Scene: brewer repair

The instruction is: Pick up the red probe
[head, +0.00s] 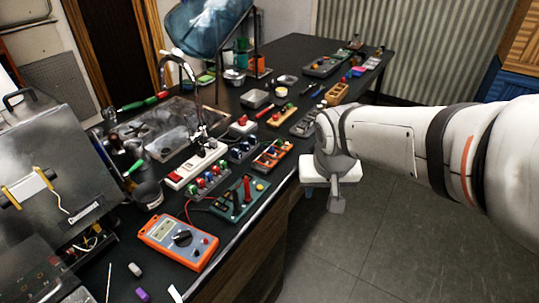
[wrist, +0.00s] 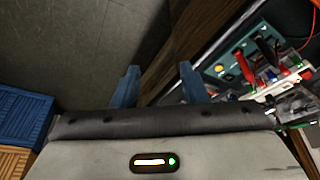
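The red probe (head: 247,189) stands roughly upright on a dark green holder (head: 228,207) near the table's front edge. A red lead runs near it from the orange multimeter (head: 180,241). In the wrist view, what looks like the red probe (wrist: 265,50) shows at upper right on a teal board (wrist: 234,64). My gripper (head: 337,205) is beyond the table's edge, over the floor, to the right of the probe and apart from it. Its two blue-grey fingers (wrist: 160,84) are spread, with nothing between them.
The dark table (head: 310,52) is crowded with small trays and fixtures. A tray with colored parts (head: 271,154) and a white power strip (head: 196,165) lie behind the holder. A metal machine (head: 50,175) stands at left. The grey floor (head: 350,250) is clear. Blue crates (wrist: 25,120) stand at lower left.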

